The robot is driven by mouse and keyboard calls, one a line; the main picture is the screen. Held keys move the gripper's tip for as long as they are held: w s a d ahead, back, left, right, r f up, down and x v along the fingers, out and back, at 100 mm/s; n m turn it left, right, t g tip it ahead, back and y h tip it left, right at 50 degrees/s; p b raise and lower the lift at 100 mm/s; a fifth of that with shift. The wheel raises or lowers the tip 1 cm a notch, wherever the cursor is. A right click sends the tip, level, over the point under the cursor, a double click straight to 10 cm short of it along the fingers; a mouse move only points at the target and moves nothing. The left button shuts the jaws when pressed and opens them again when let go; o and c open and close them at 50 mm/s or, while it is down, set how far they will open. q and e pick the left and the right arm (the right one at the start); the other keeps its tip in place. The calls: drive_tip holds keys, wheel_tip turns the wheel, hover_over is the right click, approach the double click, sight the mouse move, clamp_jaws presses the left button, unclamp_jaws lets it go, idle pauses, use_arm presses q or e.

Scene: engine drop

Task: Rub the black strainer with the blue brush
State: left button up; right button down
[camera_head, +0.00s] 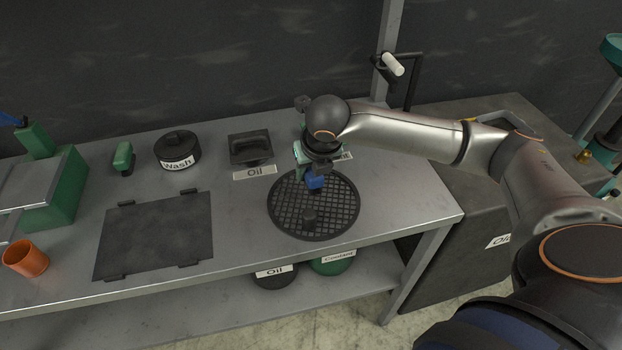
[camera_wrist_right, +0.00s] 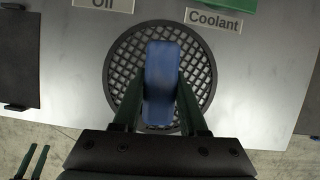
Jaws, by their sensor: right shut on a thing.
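The black strainer (camera_head: 285,218) is a round mesh disc lying on the grey metal table, near its right end. It also shows in the right wrist view (camera_wrist_right: 203,67). My right gripper (camera_head: 312,170) is above the far part of the strainer, pointing down. It is shut on the blue brush (camera_wrist_right: 160,85), which shows between its green fingers and also in the head view (camera_head: 315,182). The brush is over the strainer; I cannot tell whether it touches the mesh.
A black tray (camera_head: 250,147) with an "Oil" label and a "Wash" pot (camera_head: 177,147) stand behind. A dark flat plate (camera_head: 155,235) lies left of the strainer. An orange cup (camera_head: 25,259) and green machine (camera_head: 60,190) are far left. The table between plate and strainer is clear.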

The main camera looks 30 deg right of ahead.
drive_tip(key=shift+r, duration=1.25)
